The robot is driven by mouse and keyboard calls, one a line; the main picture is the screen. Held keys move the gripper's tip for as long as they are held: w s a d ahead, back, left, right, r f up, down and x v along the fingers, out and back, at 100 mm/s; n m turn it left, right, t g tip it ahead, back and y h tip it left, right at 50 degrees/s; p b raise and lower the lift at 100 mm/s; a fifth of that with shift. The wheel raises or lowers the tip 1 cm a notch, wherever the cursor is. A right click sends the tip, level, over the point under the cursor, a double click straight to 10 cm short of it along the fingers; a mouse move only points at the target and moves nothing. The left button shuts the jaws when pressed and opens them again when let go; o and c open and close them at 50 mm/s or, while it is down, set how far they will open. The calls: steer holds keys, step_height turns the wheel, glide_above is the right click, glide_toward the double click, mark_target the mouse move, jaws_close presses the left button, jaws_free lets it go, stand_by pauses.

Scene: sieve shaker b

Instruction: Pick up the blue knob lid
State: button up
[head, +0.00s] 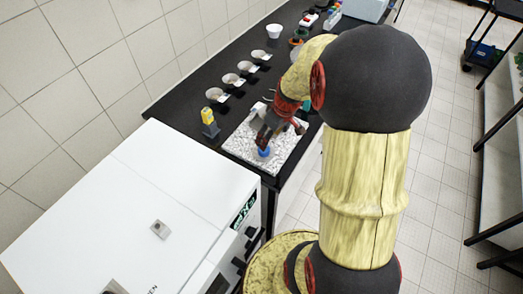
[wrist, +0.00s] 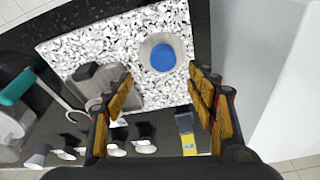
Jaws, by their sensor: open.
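The blue knob lid (wrist: 162,57) shows in the wrist view as a blue disc within a pale round rim, on a speckled white slab (wrist: 70,40). In the head view the blue lid (head: 263,152) sits near the slab's front edge, just below my gripper (head: 265,138). In the wrist view my gripper (wrist: 160,92) is open, with its fingers spread to both sides. The lid lies beyond the fingertips, roughly between them and apart from them. The gap in height is hard to tell.
A grey metal block (wrist: 97,82) stands on the slab left of the lid, close to the left finger. A yellow-topped item (head: 209,118) and several small bowls (head: 232,80) stand on the black bench. A large white machine (head: 130,215) is at the front left.

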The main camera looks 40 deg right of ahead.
steer(key=shift+w+a+f, duration=0.15)
steer(key=shift+f, duration=0.35)
steer(key=b+x, duration=0.1)
steer(key=x, duration=0.5)
steer(key=shift+a+f, duration=0.15)
steer(key=shift+f, duration=0.25)
steer(key=shift+c, duration=1)
steer(key=c, duration=1)
